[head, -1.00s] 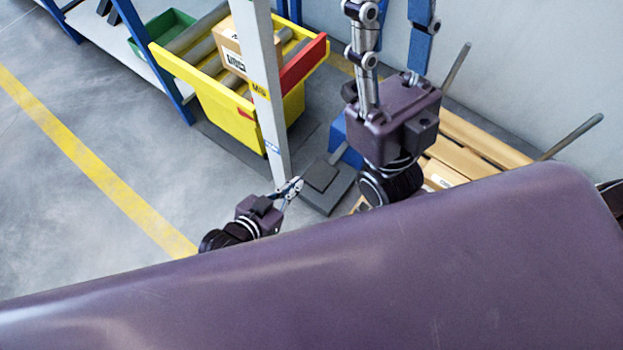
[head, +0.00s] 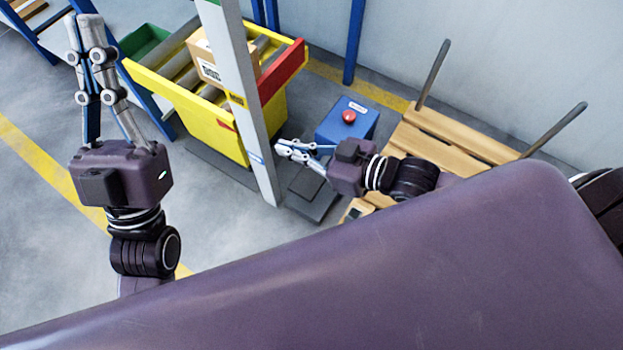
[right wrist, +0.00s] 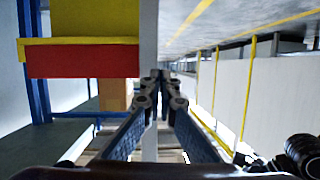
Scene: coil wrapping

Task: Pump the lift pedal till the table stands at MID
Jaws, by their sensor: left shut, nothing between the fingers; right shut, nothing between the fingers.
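The yellow lift table (head: 215,130) has rollers, a red end piece (head: 283,72) and a cardboard box (head: 207,62) on top. A pale post (head: 250,120) stands before it with a yellow MID label (head: 236,98). A small red mark (head: 227,125) on the table shows just below that label in the picture. The dark pedal (head: 311,186) lies on the floor right of the post. My right gripper (head: 279,149) is shut and empty, between post and pedal in the picture; contact cannot be told. It also shows shut in the right wrist view (right wrist: 161,76). My left gripper (head: 84,22) is shut, empty and raised at the left.
A blue box with a red button (head: 348,117) stands behind the pedal. A wooden pallet (head: 455,135) with upright bars is to the right. A green bin (head: 145,40) and blue racking are at the back left. The floor by the yellow line is open.

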